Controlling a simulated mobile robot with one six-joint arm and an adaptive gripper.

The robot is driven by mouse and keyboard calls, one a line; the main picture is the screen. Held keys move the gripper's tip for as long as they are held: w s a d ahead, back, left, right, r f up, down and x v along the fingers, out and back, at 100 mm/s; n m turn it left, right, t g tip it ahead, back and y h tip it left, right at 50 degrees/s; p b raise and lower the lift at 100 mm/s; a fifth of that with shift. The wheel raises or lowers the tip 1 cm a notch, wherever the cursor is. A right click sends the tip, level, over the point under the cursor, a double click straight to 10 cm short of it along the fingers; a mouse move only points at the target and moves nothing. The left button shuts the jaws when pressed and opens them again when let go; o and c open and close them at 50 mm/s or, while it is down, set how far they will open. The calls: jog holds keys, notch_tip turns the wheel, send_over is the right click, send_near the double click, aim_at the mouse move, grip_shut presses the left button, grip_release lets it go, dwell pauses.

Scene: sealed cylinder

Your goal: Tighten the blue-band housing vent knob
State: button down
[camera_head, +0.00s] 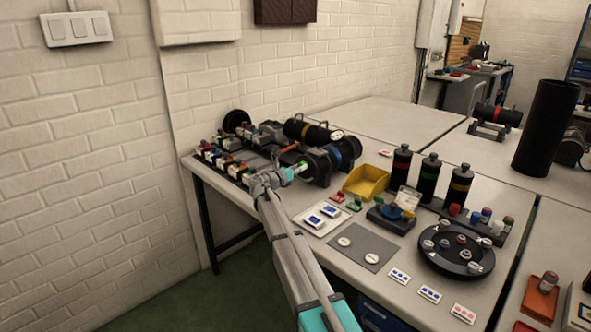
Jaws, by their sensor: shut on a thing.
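The blue-band housing (335,153) is a dark cylinder lying on its side at the back of the table, with a blue ring near its right end. My arm reaches up from the bottom of the view. My gripper (294,172) is at the housing's left end and is shut on the small vent knob there. The knob is mostly hidden by the fingers, and its turn angle cannot be told. A bit of green shows at the fingertips.
An orange-handled item (290,148) lies close behind my gripper. A yellow bin (366,181) stands to the right. Several small coloured parts (225,163) line a rack at left. Upright black cylinders (429,176) and a round black tray (457,262) are at right. A grey mat (355,262) lies in front.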

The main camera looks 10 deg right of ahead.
jog(key=shift+d, duration=0.2)
jog(key=shift+c, duration=2.4)
grip_release()
jog(key=shift+o, duration=0.4)
jog(key=shift+a, duration=0.1)
jog(key=shift+a, duration=0.1)
jog(key=v, duration=1.1)
jog(key=shift+s+a, duration=0.25)
jog(key=shift+s, duration=0.05)
jog(key=shift+r, duration=0.1)
